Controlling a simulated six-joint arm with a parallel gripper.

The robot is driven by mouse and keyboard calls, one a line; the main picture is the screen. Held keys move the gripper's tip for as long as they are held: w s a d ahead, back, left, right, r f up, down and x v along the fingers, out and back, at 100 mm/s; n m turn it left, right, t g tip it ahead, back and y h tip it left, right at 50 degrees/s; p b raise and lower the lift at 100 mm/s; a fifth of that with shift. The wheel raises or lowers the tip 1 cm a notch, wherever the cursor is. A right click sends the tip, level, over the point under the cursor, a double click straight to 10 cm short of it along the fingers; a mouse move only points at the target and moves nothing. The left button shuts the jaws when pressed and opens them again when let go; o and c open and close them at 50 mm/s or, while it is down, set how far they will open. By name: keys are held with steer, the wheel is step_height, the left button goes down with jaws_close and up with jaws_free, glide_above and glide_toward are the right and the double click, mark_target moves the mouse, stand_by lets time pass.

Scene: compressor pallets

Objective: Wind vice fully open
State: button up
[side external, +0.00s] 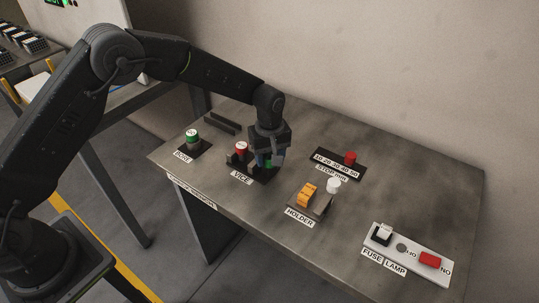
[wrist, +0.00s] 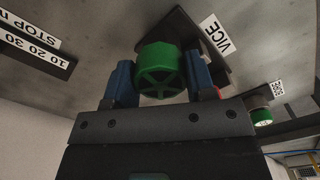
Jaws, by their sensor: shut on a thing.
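The vice stands on a dark plate (side external: 262,178) behind the label VICE on the grey bench. A red-topped part (side external: 240,149) stands at the plate's left side. A green spoked handwheel (wrist: 161,72) shows beside the VICE label in the wrist view. My gripper (side external: 267,160) points down over the vice plate, with its blue fingers (wrist: 125,82) on either side of the green wheel, shut on it. The vice jaws are mostly hidden by my gripper, so I cannot tell how far they are open.
A green-topped knob (side external: 192,136) stands to the left. To the right are a numbered stop strip with a red knob (side external: 350,158), a holder with an orange block (side external: 307,194) and white knob (side external: 334,185), and the fuse lamp panel (side external: 404,250). The bench's back right is clear.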

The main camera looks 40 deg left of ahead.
mark_target(270, 154)
steer(key=shift+n, duration=1.7)
steer(key=shift+r, duration=0.1)
steer(key=o, duration=0.9)
step_height(270, 154, up, 14)
steer(key=shift+f, duration=0.1)
